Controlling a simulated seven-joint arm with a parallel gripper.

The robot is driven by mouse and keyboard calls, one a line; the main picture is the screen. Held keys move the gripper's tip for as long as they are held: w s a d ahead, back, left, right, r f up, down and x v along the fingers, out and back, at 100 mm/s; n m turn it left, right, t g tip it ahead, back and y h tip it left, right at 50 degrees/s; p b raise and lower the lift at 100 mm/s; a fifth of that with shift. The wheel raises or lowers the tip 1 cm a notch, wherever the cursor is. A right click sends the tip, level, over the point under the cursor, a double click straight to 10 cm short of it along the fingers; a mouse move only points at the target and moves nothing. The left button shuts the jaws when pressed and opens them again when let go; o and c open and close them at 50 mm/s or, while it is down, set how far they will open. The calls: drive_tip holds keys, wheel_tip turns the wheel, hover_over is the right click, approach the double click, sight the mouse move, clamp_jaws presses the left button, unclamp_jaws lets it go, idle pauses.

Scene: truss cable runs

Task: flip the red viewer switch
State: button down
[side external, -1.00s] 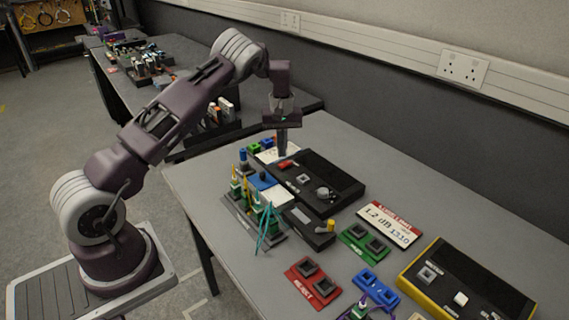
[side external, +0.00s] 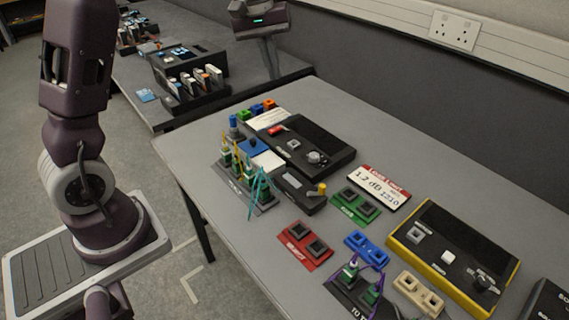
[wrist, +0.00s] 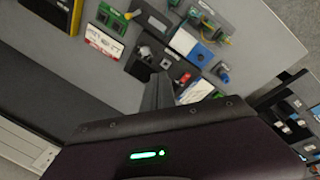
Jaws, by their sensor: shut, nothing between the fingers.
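A red switch (side external: 278,130) sits at the left end of a black box (side external: 325,147), which also carries a grey square button and a round knob. The red switch also shows in the wrist view (wrist: 184,79), just right of the fingertips in the picture. Which way it is set is too small to tell. My gripper (side external: 273,74) is raised at the top of the side view, behind the black box in the picture and clear of it. In the wrist view my gripper (wrist: 160,76) has its fingers together, with nothing seen between them.
A cable rack (side external: 243,185) with upright plugs stands left of the black box. A loss-limit sign (side external: 380,188), red block (side external: 304,246), green block (side external: 355,204) and yellow-edged box (side external: 452,255) lie to the right.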

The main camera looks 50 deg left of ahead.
drive_tip(key=s+d+r+m+t, duration=0.1)
drive_tip(key=s+d+r+m, duration=0.1)
drive_tip(key=s+d+r, duration=0.3)
drive_tip(key=s+d+r+m, duration=0.2)
drive_tip(key=s+d, duration=0.2)
drive_tip(key=s, duration=0.2)
drive_tip(key=s+d+f+m+t, duration=0.1)
drive_tip(key=s+d+m, duration=0.1)
drive_tip(key=s, duration=0.6)
drive_tip(key=s+d+f+m+t+y, duration=0.1)
drive_tip(key=s+d+f+m, duration=0.1)
drive_tip(key=s, duration=0.6)
drive_tip(key=shift+s+d+f+m, duration=0.2)
drive_tip(key=shift+s+m, duration=0.05)
drive_tip(key=shift+m, duration=0.35)
